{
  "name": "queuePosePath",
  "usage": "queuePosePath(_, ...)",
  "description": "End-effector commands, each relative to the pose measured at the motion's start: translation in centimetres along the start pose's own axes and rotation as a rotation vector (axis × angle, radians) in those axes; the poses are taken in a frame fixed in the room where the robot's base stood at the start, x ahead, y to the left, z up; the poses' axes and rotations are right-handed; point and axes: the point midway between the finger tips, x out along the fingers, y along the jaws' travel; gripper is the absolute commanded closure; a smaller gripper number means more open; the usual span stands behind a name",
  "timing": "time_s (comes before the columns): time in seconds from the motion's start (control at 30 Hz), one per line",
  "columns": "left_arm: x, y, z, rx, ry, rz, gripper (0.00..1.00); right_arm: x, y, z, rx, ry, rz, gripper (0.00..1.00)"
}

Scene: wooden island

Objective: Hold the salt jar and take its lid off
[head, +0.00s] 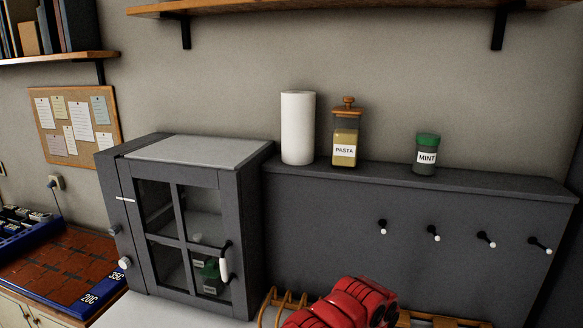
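I see no jar with a readable salt label. A jar labelled PASTA (344,148) with a wooden knobbed lid (347,105) stands upright on the grey ledge. A smaller jar labelled MINT (426,158) with a green lid (428,141) stands upright to its right. Something green with a pale patch (209,274) shows dimly behind the glass of the grey cabinet (238,215); I cannot read any label on it. The cabinet door is shut. Neither of my grippers is in view.
A white paper roll (298,127) stands left of the pasta jar. Several hooks (383,226) stick out of the grey panel. A wooden rack (284,298) and a red ribbed shape (343,306), which I cannot identify, show at the bottom. A wooden shelf (350,8) hangs above.

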Motion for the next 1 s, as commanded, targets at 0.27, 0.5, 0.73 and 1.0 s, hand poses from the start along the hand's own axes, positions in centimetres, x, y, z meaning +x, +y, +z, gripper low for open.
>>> queuePosePath(0.27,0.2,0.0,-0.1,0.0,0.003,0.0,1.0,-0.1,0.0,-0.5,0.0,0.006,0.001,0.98)
queuePosePath(0.5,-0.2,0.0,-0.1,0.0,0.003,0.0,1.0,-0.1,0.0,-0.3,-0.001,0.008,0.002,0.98)
queuePosePath(0.73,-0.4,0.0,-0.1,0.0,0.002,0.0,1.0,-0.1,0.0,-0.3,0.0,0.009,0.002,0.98)
queuePosePath(1.0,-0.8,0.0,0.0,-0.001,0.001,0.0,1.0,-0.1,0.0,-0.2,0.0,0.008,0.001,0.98)
